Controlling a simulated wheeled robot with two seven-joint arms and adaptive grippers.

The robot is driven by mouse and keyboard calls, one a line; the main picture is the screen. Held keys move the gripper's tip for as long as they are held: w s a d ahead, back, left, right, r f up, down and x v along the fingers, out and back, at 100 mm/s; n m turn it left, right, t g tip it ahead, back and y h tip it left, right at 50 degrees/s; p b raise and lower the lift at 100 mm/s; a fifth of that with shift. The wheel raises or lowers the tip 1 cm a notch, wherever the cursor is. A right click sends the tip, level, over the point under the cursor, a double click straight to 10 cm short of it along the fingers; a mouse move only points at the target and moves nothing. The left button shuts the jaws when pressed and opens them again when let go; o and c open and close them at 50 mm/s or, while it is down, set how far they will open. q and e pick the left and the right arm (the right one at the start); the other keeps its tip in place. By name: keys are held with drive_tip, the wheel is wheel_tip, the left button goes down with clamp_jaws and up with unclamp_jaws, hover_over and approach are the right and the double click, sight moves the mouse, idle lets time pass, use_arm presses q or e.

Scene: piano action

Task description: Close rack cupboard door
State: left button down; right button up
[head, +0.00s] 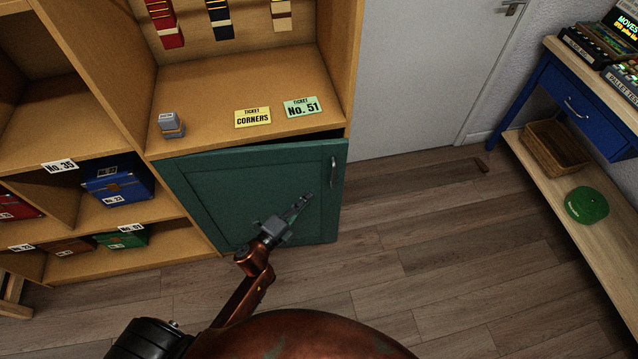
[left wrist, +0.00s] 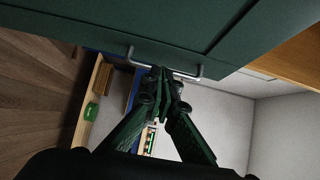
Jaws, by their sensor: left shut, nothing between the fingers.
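The green rack cupboard door (head: 215,180) is at the lower part of the wooden rack, with its left side against the frame. It stands slightly ajar, with a dark gap along its top right edge. Its metal handle (head: 333,172) is near the right edge and also shows in the left wrist view (left wrist: 190,76). My left gripper (head: 304,201) is shut and empty, in front of the door and left of the handle. In the left wrist view its fingertips (left wrist: 162,71) appear close to the handle; I cannot tell whether they touch. My right gripper is not in view.
On the shelf above are a yellow ticket (head: 253,117), a green ticket (head: 302,107) and a small grey item (head: 171,125). Open cubbies with boxes are at left. A blue-drawer table (head: 573,100) stands at right. The wooden floor (head: 420,230) between is mostly clear.

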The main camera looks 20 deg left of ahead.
sight(325, 179)
use_arm(q)
drive_tip(key=b+x, duration=0.2)
drive_tip(key=x, duration=0.8)
drive_tip(key=shift+s, duration=0.1)
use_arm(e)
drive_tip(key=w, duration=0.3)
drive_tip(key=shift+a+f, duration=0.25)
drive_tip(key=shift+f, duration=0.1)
